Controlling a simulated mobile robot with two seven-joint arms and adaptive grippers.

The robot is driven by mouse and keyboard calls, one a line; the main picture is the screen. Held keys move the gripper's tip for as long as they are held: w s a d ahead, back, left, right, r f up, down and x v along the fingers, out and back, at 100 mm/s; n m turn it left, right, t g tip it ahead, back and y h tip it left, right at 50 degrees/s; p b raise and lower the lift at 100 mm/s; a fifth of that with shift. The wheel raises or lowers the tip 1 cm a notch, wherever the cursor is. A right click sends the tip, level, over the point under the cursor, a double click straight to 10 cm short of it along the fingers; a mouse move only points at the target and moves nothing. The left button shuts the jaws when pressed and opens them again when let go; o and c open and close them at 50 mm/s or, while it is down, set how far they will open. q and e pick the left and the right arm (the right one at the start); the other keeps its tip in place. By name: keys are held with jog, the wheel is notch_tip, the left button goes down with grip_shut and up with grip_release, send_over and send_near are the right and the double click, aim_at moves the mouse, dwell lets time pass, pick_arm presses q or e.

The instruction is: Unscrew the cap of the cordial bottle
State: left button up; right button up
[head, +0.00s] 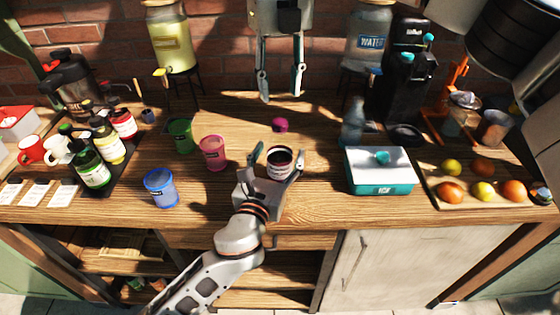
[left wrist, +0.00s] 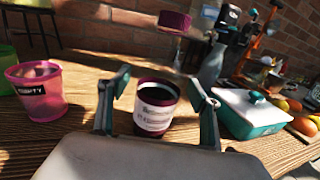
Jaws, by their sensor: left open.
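The cordial bottle (head: 279,160) appears to be the short dark purple container with a white label; it also shows in the left wrist view (left wrist: 155,108). It stands upright on the table with its top open. My left gripper (head: 278,163) is open, one finger on each side of it, with gaps visible in the left wrist view. A purple cap (head: 280,125) is beyond the bottle in the head view. In the left wrist view the cap (left wrist: 174,21) shows against the bricks, seemingly above the table; no finger visibly touches it. My right gripper (head: 281,97) hangs open and empty above.
Pink (head: 214,153), green (head: 181,135) and blue (head: 161,188) cups stand left of the bottle. A teal and white box (head: 379,172) and a clear bottle (head: 353,122) are to the right. A fruit board (head: 470,200) lies at far right. Table in front of the pink cup is bare.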

pick_arm(q)
jog(key=shift+w+d, duration=0.1)
jog(key=shift+w, duration=0.35)
